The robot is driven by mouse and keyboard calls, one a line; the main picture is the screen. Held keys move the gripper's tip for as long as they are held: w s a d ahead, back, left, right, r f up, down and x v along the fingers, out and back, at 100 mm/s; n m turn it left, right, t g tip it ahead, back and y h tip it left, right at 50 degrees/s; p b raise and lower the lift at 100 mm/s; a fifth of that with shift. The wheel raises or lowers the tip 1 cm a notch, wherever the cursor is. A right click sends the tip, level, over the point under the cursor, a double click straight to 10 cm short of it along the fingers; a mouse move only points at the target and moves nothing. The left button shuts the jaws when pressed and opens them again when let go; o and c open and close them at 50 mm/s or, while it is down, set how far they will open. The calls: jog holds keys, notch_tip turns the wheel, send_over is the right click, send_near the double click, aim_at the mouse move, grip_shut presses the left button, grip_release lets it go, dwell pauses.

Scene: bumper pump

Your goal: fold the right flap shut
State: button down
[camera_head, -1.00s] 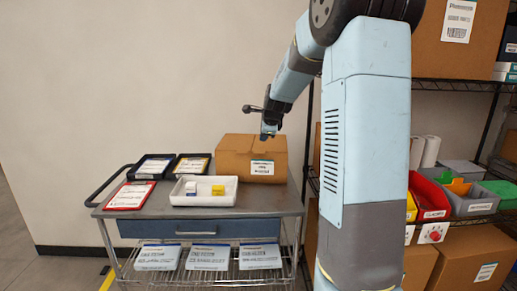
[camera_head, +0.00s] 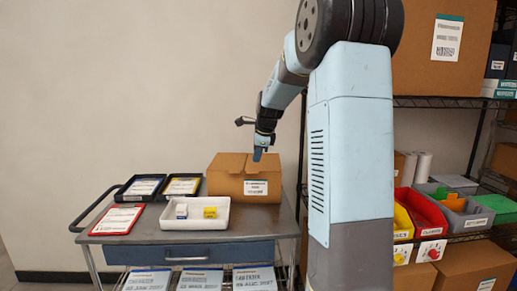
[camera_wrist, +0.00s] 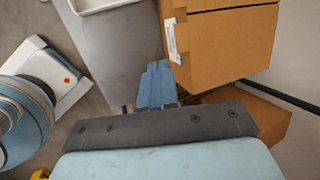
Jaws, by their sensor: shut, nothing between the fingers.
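The brown cardboard box (camera_head: 226,183) stands at the right end of the cart top, with a white label on its front. It also shows at the upper right of the wrist view (camera_wrist: 225,50). I cannot make out its right flap as a separate piece or tell its angle. My gripper (camera_head: 257,155) points down at the box's top in the head view. In the wrist view its blue fingers (camera_wrist: 156,80) are together and empty, beside the labelled face of the box. I cannot tell whether they touch it.
The grey cart (camera_head: 145,228) also bears a white tray (camera_head: 190,223) with two small boxes, two black trays and a red-edged one. A shelf rack with coloured bins (camera_head: 428,212) stands at the right. The wall behind the cart is bare.

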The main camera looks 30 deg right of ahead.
jog(key=x, duration=0.7)
jog(key=shift+f, duration=0.15)
jog(key=shift+w+a+f, duration=0.1)
jog(key=shift+w+a+f+g+h, duration=0.15)
jog(key=shift+w+f+h, duration=0.15)
jog(key=shift+f, duration=0.35)
jog(key=shift+w+a+f+g+h, duration=0.15)
jog(key=shift+w+f+h, duration=0.2)
jog(key=shift+f, duration=0.25)
jog(key=shift+d+r, duration=0.1)
